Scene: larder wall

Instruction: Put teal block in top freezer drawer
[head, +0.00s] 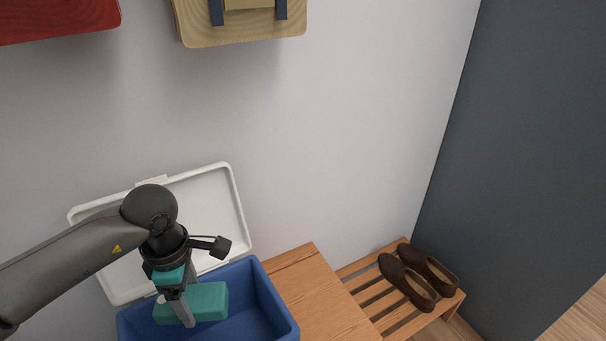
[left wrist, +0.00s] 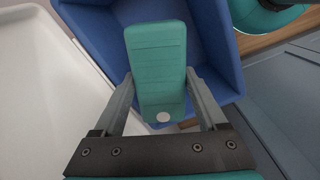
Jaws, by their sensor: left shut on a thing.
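The teal block (head: 207,301) is at the blue cool box (head: 278,310), within its walls in the head view. My left gripper (head: 184,312) points down and is shut on the block. In the left wrist view the teal block (left wrist: 157,62) lies between the two grey fingers, with a pale round spot on its near end. The blue box (left wrist: 215,45) is behind it there. How far the block is above the box floor is hard to tell. My right gripper is not in view. I cannot make out a freezer drawer.
The box's white lid (head: 218,192) stands open against the wall behind my left arm. A wooden bench (head: 312,295) is right of the box, beside a slatted rack (head: 370,290) with brown shoes (head: 408,283). A tan bag (head: 243,27) and a red bag (head: 55,18) hang above.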

